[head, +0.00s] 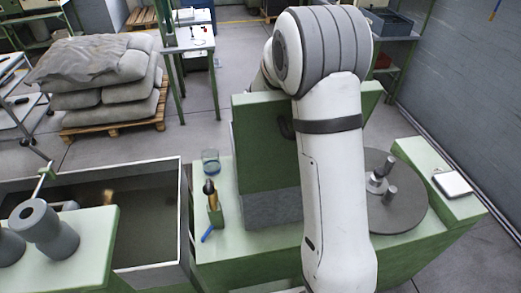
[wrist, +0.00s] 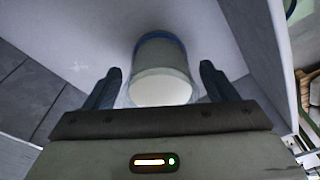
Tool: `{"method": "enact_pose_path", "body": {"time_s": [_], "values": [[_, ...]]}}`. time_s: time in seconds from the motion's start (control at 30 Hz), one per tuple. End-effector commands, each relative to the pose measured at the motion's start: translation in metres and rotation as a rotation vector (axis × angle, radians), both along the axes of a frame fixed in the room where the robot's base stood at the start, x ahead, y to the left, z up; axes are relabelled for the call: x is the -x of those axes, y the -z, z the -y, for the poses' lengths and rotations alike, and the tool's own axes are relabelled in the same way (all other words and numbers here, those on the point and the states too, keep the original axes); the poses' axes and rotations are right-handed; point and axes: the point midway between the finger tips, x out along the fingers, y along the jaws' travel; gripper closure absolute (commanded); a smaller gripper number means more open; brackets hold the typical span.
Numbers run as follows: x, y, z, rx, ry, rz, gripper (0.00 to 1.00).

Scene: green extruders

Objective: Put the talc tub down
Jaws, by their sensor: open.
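The talc tub (wrist: 161,88), pale with a blue band at its far end, shows in the wrist view on or against a light grey surface (wrist: 85,35). My gripper (wrist: 160,69) is open, with one dark finger to the left of the tub and one to the right. Gaps show between the fingers and the tub's sides. I cannot tell whether the tub rests fully on the surface. In the head view my own arm covers the middle, and neither my gripper nor the tub can be made out there.
In the head view a green bench carries a bluish clear cup (head: 211,162), a small holder with a bottle-like item (head: 214,205), and a dark round plate (head: 408,215) with metal cylinders. An open bin (head: 150,270) stands left. Grey sacks (head: 98,75) lie on a pallet behind.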

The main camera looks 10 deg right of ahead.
Motion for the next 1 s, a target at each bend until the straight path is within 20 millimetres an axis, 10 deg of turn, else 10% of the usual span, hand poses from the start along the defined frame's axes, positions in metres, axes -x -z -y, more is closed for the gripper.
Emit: {"method": "enact_pose_path", "body": {"time_s": [1.0], "values": [[0.012,-0.123,-0.007,0.000,0.002,0.000,0.21]]}}
